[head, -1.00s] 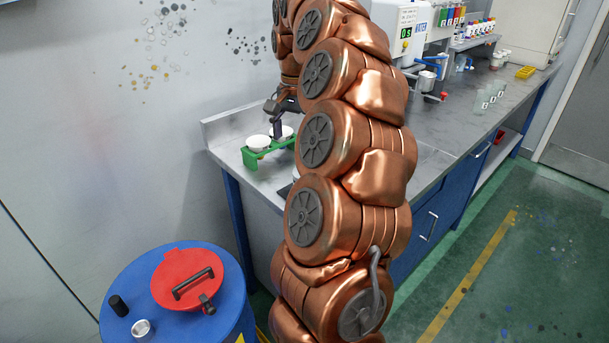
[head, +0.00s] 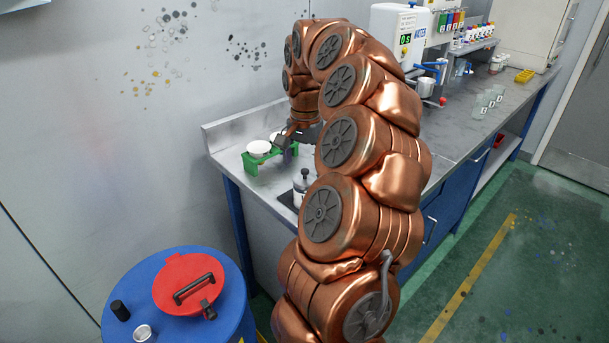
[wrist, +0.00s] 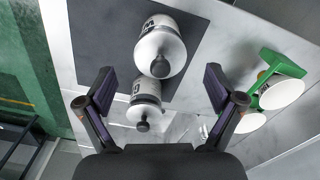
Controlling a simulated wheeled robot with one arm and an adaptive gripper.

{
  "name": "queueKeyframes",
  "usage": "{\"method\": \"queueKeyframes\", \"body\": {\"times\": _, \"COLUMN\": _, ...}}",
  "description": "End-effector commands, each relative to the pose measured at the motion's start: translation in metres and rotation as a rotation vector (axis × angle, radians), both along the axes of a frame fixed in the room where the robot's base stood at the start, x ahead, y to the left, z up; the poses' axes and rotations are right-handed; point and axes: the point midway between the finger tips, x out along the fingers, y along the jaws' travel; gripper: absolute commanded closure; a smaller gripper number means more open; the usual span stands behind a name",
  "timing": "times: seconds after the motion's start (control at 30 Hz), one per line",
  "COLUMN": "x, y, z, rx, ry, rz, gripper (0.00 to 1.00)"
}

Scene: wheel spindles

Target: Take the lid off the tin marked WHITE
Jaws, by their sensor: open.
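Two pale tins with dark-knobbed lids show in the wrist view. The upper tin (wrist: 160,45) stands on a dark grey mat (wrist: 95,45); the lower tin (wrist: 146,103) is closer to my gripper. Each has a dark letter or part of one on its side, but neither marking reads in full, so I cannot tell which is WHITE. One knobbed tin (head: 300,190) shows beside my arm in the head view. My gripper (wrist: 160,82) is open and empty, its fingers appearing left and right of the tins. In the head view, my arm hides part of the bench.
A green rack (head: 252,166) holding white cups (head: 258,148) stands near the bench's left end, right of my gripper in the wrist view. A blue drum (head: 228,275) with a red lid (head: 180,270) stands front left. A dispenser (head: 392,30) stands farther along the bench.

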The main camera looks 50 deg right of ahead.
Motion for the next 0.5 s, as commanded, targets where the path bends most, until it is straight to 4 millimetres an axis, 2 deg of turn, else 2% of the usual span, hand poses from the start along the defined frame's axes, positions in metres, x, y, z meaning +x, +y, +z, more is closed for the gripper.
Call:
{"method": "queueKeyframes", "body": {"times": 0.17, "x": 0.0, "y": 0.001, "z": -0.017, "rx": 0.003, "ry": 0.001, "rz": 0.001, "gripper": 0.07}}
{"method": "queueKeyframes", "body": {"times": 0.4, "x": 0.0, "y": 0.001, "z": -0.019, "rx": 0.001, "ry": -0.001, "rz": 0.001, "gripper": 0.07}}
{"method": "queueKeyframes", "body": {"times": 0.5, "x": 0.0, "y": 0.001, "z": -0.018, "rx": 0.0, "ry": -0.001, "rz": 0.001, "gripper": 0.16}}
